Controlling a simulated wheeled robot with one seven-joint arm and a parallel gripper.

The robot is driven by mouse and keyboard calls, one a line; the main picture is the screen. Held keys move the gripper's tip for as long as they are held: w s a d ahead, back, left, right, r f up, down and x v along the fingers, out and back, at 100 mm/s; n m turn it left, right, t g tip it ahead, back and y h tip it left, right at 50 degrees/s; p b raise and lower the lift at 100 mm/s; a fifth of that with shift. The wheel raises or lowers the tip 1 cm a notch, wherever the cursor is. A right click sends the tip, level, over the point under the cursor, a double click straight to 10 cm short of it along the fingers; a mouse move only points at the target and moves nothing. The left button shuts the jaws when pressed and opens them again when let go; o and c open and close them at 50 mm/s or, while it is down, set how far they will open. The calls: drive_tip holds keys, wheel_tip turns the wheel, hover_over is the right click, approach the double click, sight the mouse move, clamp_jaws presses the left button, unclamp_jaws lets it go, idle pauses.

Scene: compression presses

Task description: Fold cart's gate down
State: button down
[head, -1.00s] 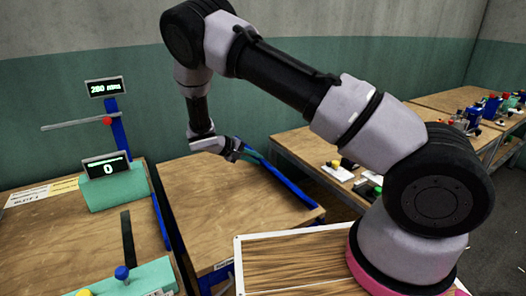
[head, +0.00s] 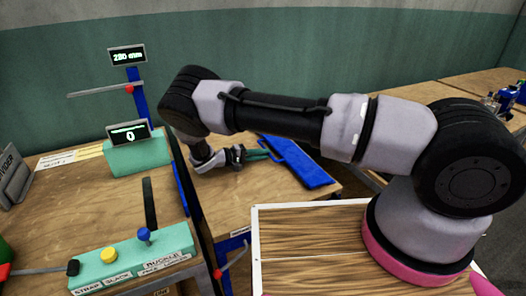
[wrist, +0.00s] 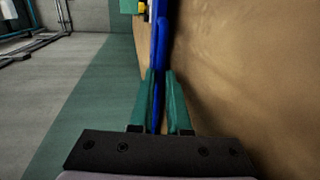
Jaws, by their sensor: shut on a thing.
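The cart (head: 215,203) has a wooden top and stands between the green-fixture bench and my own wooden deck. Its blue gate (head: 305,168) is at the right end of the top, with its broad face showing; I cannot tell its exact tilt. My gripper (head: 268,155) has teal fingers and is at the gate's far left part. In the wrist view, my gripper (wrist: 160,76) has its fingers on either side of the gate's thin blue edge (wrist: 158,45), shut on it. The fingers hide part of that edge.
The left bench (head: 95,220) carries a teal button box (head: 135,262), a display reading 0 (head: 129,132) and a blue post with another display (head: 127,56). Another bench (head: 425,90) runs along the right wall behind my arm.

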drive_tip(key=shift+f, duration=0.1)
idle(0.3)
drive_tip(key=c, duration=0.9)
unclamp_jaws()
